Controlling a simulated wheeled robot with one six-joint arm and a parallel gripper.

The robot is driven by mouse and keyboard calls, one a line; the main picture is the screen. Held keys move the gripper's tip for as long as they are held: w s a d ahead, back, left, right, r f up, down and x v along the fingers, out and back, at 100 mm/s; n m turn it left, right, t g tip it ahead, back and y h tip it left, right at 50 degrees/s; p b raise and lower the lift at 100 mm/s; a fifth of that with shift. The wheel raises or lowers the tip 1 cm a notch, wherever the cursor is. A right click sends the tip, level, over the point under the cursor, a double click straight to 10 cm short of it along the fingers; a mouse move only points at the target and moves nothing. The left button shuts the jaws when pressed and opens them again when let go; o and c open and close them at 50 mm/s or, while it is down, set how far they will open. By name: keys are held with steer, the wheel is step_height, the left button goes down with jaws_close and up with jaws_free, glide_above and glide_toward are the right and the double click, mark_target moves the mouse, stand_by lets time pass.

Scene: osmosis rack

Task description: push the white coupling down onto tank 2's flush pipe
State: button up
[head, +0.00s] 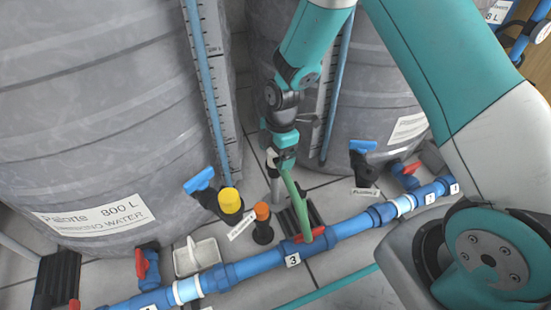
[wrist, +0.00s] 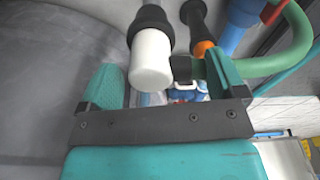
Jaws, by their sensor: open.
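The white coupling (wrist: 151,57) is a short white cylinder in the wrist view. Its far end meets a black pipe (wrist: 147,20), the likely flush pipe; I cannot tell how far it is seated. My gripper (wrist: 164,70) is open, with one teal finger on each side of the coupling's lower part in the picture. Gaps show on both sides, the wider on the right. In the head view my gripper (head: 281,158) points down between the two tanks. A small white part (head: 270,158) beside it may be the coupling; its lower end is unclear there.
An orange-capped black pipe (head: 262,211) and a yellow-capped fitting (head: 230,200) stand nearby. A green hose (head: 295,195) runs close to my gripper. A blue pipe line (head: 350,227) crosses the floor in front. Grey tanks (head: 100,100) stand at the left and behind.

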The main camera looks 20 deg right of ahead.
steer(key=c, duration=0.9)
steer(key=shift+c, duration=0.2)
step_height(320, 180, up, 20)
steer(key=p, duration=1.1)
steer(key=shift+p, duration=0.3)
steer(key=s+d+r+m+p, duration=0.1)
steer(key=d+r+m+p, duration=0.1)
steer(key=m, duration=0.4)
steer(key=s+d+r+m+t+h+p, duration=0.1)
steer(key=d+r+m+p, duration=0.1)
steer(key=m, duration=0.5)
steer(key=s+d+r+m+p, duration=0.2)
steer(key=d+m+p, duration=0.2)
steer(key=d+m, duration=0.2)
steer(key=shift+r+m+t, duration=0.3)
steer(key=shift+m, duration=0.3)
